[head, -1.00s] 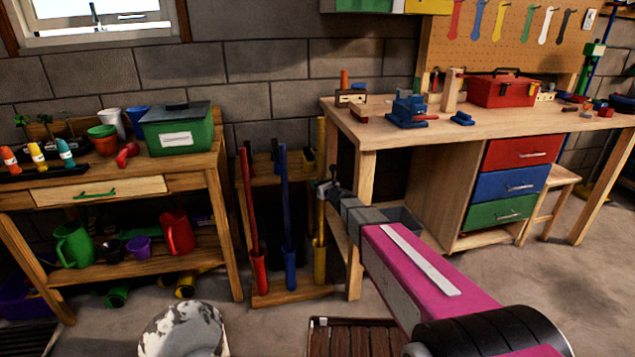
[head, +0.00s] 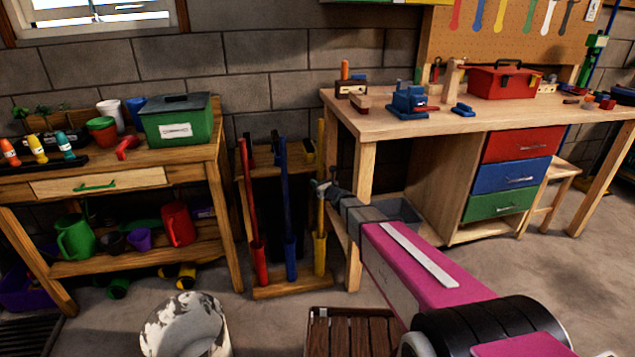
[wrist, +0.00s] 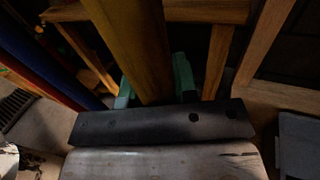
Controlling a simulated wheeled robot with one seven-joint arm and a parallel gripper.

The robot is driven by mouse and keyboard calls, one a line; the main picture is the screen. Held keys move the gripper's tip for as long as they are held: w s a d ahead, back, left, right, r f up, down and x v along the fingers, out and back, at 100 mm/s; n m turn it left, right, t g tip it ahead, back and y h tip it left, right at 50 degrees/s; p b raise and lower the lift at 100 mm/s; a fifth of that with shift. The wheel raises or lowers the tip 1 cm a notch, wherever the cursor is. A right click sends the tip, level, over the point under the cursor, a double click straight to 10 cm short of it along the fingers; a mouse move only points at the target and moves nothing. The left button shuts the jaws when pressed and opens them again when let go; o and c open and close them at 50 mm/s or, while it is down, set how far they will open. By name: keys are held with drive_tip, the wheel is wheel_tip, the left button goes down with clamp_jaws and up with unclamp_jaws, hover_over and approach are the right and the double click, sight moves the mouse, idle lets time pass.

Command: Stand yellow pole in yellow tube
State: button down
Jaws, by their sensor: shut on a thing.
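The yellow pole (head: 321,150) stands upright at the right end of the wooden rack. My gripper (head: 321,188) is shut on it partway up its length. In the wrist view the pole (wrist: 135,45) runs between the teal fingers (wrist: 157,85). The yellow tube (head: 320,256) stands on the rack's base, directly below and in line with the pole. The pole's lower end appears to be in the tube's mouth; how deep it sits is hidden.
A red pole (head: 250,195) and a blue pole (head: 287,190) stand in their own tubes just left. The workbench leg (head: 363,180) is close on the right. A paint-spotted bucket (head: 185,325) and a slatted wooden crate (head: 352,335) are on the floor in front.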

drive_tip(key=shift+f, duration=2)
drive_tip(key=c, duration=0.8)
unclamp_jaws()
drive_tip(key=shift+f, duration=0.1)
drive_tip(key=shift+s, duration=0.1)
drive_tip(key=v, duration=1)
drive_tip(key=shift+s+d, duration=0.2)
drive_tip(key=shift+s, duration=0.05)
